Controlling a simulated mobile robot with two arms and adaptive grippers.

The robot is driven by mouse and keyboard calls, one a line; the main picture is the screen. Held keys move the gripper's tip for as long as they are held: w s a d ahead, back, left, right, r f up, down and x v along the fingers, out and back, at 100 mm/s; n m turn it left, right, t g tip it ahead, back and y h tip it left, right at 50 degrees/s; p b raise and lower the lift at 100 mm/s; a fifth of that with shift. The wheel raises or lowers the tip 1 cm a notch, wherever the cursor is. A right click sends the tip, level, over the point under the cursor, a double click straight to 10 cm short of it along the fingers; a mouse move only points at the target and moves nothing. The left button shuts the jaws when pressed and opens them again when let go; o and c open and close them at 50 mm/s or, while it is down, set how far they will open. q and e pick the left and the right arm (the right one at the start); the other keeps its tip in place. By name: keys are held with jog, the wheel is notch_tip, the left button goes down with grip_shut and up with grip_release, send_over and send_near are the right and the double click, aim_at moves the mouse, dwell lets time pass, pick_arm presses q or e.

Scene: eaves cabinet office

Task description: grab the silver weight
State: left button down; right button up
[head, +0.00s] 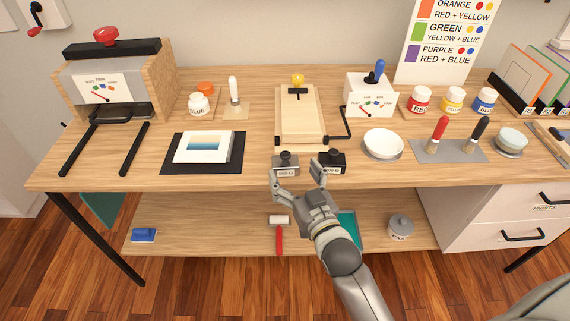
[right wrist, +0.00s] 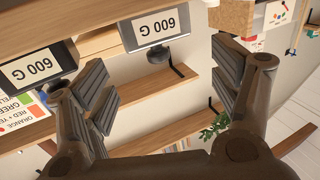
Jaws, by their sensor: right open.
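The silver weight (head: 286,168), with a label and a dark knob, stands at the front edge of the wooden desk. A black weight (head: 333,168) stands just to its right. My right gripper (head: 296,180) is open and empty, its fingers spread in front of the desk edge, close to the silver weight. In the right wrist view the silver weight (right wrist: 157,29) shows its "600 G" label upside down, beyond and between the spread fingers (right wrist: 165,88). The black weight (right wrist: 36,66), also marked 600 G, lies to the left, behind one finger. My left gripper is out of view.
A wooden press board (head: 300,119) with a crank stands behind the weights. A white bowl (head: 383,145) is to the right and a black mat (head: 174,167) with a print is to the left.

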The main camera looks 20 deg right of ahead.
aim_at(287, 160)
jog(key=shift+w+f, duration=0.15)
jog(key=shift+w, duration=1.2)
jog(key=shift+w+f, duration=0.1)
jog(key=shift+w, duration=1.25)
grip_shut()
jog(key=shift+r, duration=0.15)
